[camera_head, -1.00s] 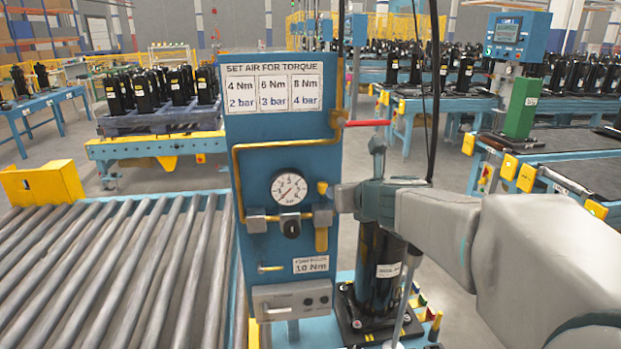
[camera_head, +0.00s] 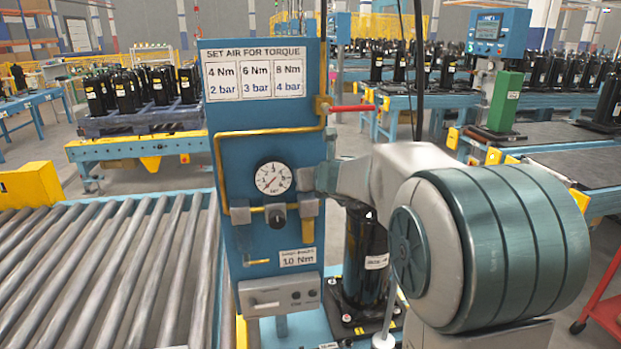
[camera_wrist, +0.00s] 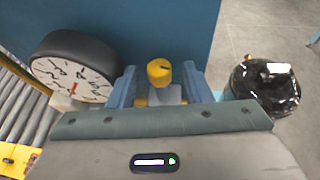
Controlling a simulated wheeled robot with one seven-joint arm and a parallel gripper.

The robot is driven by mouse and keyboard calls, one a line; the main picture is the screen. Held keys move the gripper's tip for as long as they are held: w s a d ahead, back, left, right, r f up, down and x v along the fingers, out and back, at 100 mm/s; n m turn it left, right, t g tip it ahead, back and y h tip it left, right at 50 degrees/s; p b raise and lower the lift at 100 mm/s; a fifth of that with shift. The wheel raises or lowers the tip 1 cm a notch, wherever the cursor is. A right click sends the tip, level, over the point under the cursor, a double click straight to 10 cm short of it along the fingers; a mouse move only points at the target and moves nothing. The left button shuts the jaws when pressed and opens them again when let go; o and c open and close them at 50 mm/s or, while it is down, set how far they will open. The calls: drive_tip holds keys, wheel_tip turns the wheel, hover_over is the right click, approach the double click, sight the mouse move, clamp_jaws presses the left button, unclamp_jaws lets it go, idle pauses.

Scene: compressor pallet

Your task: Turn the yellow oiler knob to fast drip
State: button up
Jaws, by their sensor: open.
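The yellow oiler knob (camera_wrist: 159,72) shows in the wrist view, with a dark mark on its top. My gripper (camera_wrist: 160,80) is open, with one blue finger on each side of the knob and a visible gap on both sides. In the head view my gripper (camera_head: 318,178) is at the right edge of the blue panel (camera_head: 240,160), just right of the pressure gauge (camera_head: 272,178), and hides the knob. The yellow lower part of the oiler (camera_head: 308,231) shows below it.
The gauge also shows close left of my gripper in the wrist view (camera_wrist: 75,75). A black regulator knob (camera_head: 278,219) sits below the gauge. A red-handled valve (camera_head: 350,108) juts out above my gripper. A black compressor (camera_head: 365,262) stands below my arm. A roller conveyor (camera_head: 100,265) lies left.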

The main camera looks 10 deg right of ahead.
clamp_jaws()
drive_tip(key=shift+y, duration=0.3)
drive_tip(key=c, duration=1)
unclamp_jaws()
drive_tip(key=shift+d+r+n+y+p, duration=0.2)
drive_tip(key=shift+n+y+p, duration=0.4)
drive_tip(key=shift+p, duration=0.2)
drive_tip(key=c, duration=1)
unclamp_jaws()
drive_tip(key=shift+w+d+f+n+g+y+p, duration=0.1)
drive_tip(key=shift+n+g+y+p, duration=0.4)
drive_tip(key=shift+n+y, duration=0.4)
drive_tip(key=shift+w+d+f+n+g+y+p, duration=0.1)
drive_tip(key=shift+n+g+y+p, duration=0.2)
drive_tip(key=shift+n+y+p, duration=0.4)
drive_tip(key=c, duration=1)
unclamp_jaws()
drive_tip(key=c, duration=1)
unclamp_jaws()
